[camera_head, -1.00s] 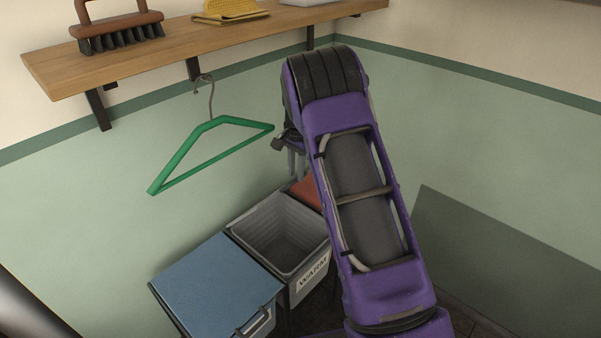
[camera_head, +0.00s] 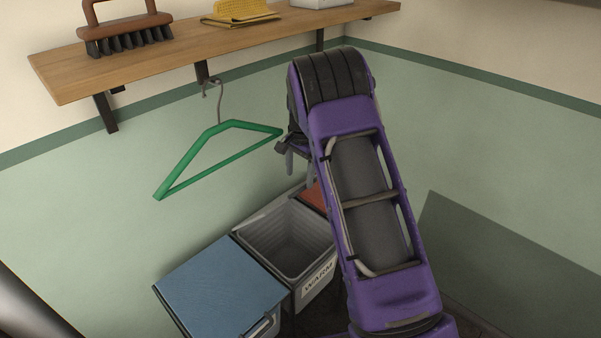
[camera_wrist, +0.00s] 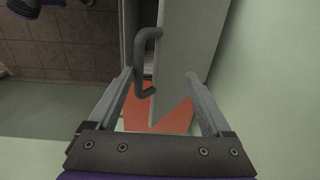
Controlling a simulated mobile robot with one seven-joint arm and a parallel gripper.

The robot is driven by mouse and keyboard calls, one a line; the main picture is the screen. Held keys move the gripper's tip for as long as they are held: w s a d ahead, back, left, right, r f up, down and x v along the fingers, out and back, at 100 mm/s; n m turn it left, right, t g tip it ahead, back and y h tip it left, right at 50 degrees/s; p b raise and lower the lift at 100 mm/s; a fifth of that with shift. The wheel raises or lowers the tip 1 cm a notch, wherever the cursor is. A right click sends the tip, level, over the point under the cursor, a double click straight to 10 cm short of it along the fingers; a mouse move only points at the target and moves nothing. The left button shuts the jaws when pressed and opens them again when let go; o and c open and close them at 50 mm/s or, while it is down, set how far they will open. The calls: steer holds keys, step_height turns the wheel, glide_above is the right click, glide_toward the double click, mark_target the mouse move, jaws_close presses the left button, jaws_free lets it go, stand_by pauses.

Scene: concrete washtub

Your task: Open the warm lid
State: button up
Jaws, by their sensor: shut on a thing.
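The warm bin (camera_head: 318,284), grey with a "WARM" label, stands open in the head view, its hollow inside showing. Its pale grey lid (camera_wrist: 180,55) stands raised in the wrist view, with a dark bent handle (camera_wrist: 146,62) on its left face. My gripper (camera_wrist: 160,74) is shut on the lid, one finger on each side of it. In the head view my gripper (camera_head: 301,170) is above the bin's back right corner, partly hidden by my purple arm.
A blue-lidded bin (camera_head: 222,290) stands left of the warm bin, and a red lid (camera_head: 314,197) lies to its right. A green hanger (camera_head: 215,160) hangs below a wooden shelf (camera_head: 215,48) with a brush (camera_head: 128,32). The green wall is close behind.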

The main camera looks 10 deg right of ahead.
steer(key=shift+w+a+f, duration=0.1)
steer(key=shift+a, duration=0.35)
step_height(320, 180, up, 8)
steer(key=d, duration=0.1)
steer(key=shift+s, duration=0.25)
